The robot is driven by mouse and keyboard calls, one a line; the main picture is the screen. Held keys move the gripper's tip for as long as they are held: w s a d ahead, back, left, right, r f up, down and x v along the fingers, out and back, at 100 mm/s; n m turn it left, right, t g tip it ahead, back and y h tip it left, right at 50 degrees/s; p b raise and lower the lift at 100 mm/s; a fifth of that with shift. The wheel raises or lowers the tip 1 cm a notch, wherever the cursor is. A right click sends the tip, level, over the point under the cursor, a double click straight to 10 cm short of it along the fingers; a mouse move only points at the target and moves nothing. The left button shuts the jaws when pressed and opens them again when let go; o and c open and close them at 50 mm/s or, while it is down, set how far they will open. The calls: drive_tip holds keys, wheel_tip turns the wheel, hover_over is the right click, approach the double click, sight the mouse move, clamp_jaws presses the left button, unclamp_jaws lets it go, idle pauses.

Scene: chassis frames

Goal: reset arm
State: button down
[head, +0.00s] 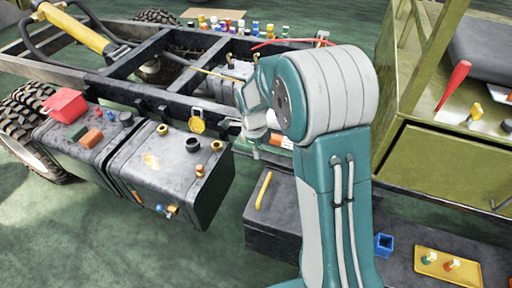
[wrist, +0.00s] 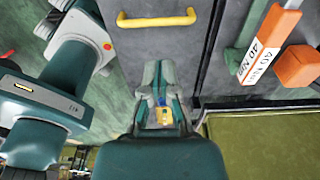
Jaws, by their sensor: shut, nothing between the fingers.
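My arm, teal and grey, rises at the centre right of the head view and bends down to the left. My gripper (head: 255,152) hangs at its end, between the dark tank boxes and the green cabinet. In the wrist view my gripper (wrist: 158,68) points away from the camera, its fingers together and nothing held. A small yellow patch shows between the finger linkages, and I cannot tell what it is. The gripper is apart from the yellow handle (wrist: 158,19), which also shows on a dark box in the head view (head: 264,190).
The chassis frame (head: 150,98) and dark tank (head: 172,180) stand at left, with small fittings on top. The green cabinet (head: 450,165) is close at right. A yellow tray (head: 447,267) and blue cup (head: 383,245) lie low right. Open green floor (head: 90,240) is at lower left.

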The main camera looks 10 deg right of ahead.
drive_tip(key=s+r+n+t, duration=0.3)
drive_tip(key=s+r+n, duration=0.8)
drive_tip(key=r, duration=0.4)
drive_tip(key=s+r+n+t, duration=0.3)
drive_tip(key=s+r+n, duration=0.2)
drive_tip(key=s+n, duration=0.8)
drive_tip(key=shift+a+n+y, duration=0.3)
drive_tip(key=shift+n+y, duration=0.1)
drive_tip(key=shift+n, duration=0.2)
drive_tip(key=shift+s+d, duration=0.1)
